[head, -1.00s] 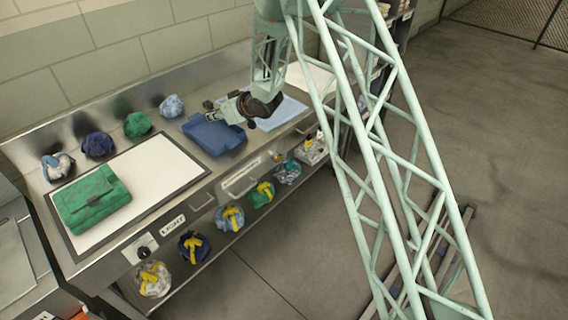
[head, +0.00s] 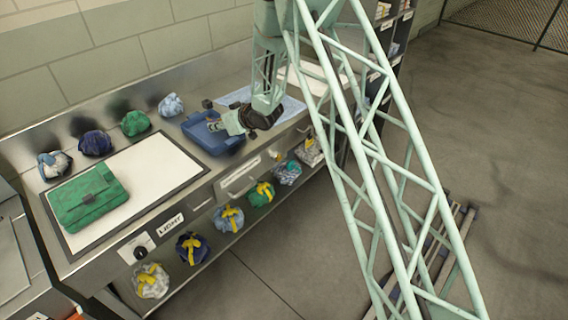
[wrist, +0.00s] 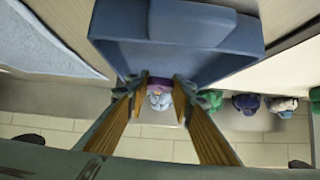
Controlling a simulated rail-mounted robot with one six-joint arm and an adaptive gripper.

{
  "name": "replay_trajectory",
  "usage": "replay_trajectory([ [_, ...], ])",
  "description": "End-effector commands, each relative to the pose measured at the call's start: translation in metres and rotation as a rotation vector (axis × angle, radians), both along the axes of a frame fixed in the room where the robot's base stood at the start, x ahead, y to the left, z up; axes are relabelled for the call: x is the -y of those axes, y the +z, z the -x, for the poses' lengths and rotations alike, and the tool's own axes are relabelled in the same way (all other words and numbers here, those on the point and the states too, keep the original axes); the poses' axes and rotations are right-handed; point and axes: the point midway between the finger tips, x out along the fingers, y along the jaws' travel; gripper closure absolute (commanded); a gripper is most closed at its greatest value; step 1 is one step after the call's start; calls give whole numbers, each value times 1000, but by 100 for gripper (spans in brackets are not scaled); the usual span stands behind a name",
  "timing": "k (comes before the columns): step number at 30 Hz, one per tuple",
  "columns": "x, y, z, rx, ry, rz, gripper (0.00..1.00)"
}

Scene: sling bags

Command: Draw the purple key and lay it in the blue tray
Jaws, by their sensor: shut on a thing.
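The blue tray (head: 199,139) sits on the steel counter, and its rim and floor fill the upper middle of the wrist view (wrist: 125,50). My gripper (head: 212,121) is over the tray in the head view. In the wrist view, my gripper (wrist: 159,84) is shut on a small purple piece (wrist: 160,82), which looks like the purple key. Only part of the key shows between the fingertips. I cannot tell whether it touches the tray. The green sling bag (head: 88,203) lies on the white light panel (head: 155,165) at the left.
Several bundled bags, including a green one (head: 135,123) and a dark blue one (head: 95,144), line the back of the counter. More bundles with yellow straps (head: 192,247) stand on the shelf below. A light blue cloth (head: 290,107) lies right of the tray.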

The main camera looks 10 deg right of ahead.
Motion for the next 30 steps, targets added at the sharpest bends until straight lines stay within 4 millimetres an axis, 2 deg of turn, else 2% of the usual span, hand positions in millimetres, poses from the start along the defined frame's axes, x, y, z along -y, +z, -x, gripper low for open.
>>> replay_trajectory([
  [8,0,0,0,0,0,0,90],
  [9,0,0,0,0,0,0,75],
  [13,0,0,0,0,0,0,63],
  [30,4,4,5,0,-1,0,62],
])
